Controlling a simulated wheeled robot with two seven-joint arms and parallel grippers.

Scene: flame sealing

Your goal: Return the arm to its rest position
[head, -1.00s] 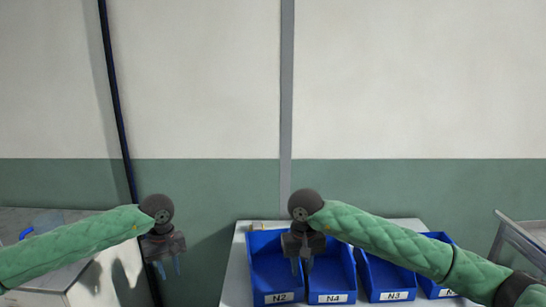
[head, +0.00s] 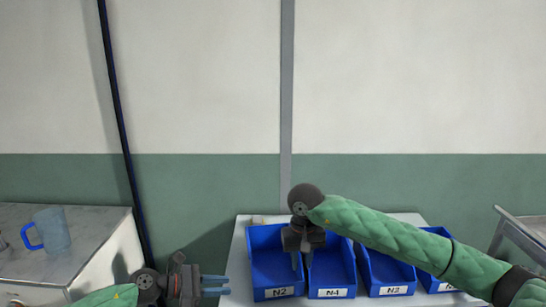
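My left gripper (head: 229,285) is low in the head view, left of the white table, with its fingers pointing right. Its two fingers are apart with nothing between them. My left arm shows only at the bottom edge. My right gripper (head: 301,266) points down over the blue bins labelled N2 (head: 279,293) and N4 (head: 332,292). Its fingers look apart and hold nothing that I can see.
The blue bin N3 (head: 394,290) and another blue bin (head: 434,286) stand farther right on the white table (head: 239,262). A clear mug with a blue handle (head: 52,230) stands on the left cabinet (head: 95,222). A metal cart (head: 522,232) is at the right edge.

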